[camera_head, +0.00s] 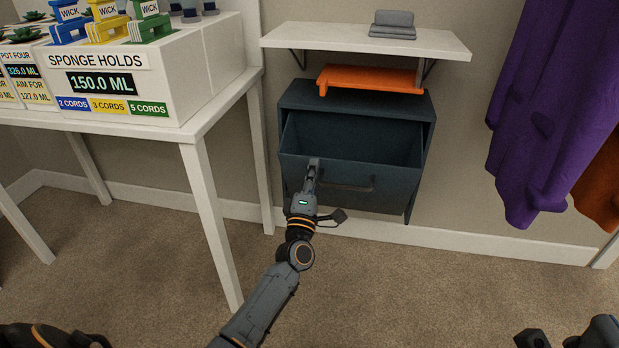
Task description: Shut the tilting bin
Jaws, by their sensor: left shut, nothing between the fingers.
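The tilting bin is a dark blue-grey wall cabinet (358,98) under a white shelf. Its front panel (385,180) is tilted outward at the top, so the bin stands open and its inside shows. A dark bar handle (347,187) is on the front panel. My left gripper (313,167) is shut and empty. Its fingertips are in front of the panel, near its top edge and left of the handle. I cannot tell whether they touch it. Only dark parts of my right arm seem to show at the bottom right; its fingers are not visible.
An orange object (368,78) lies on top of the bin. A white table (190,130) with labelled boxes stands at left. Purple cloth (545,110) hangs at right. The carpet below the bin is clear.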

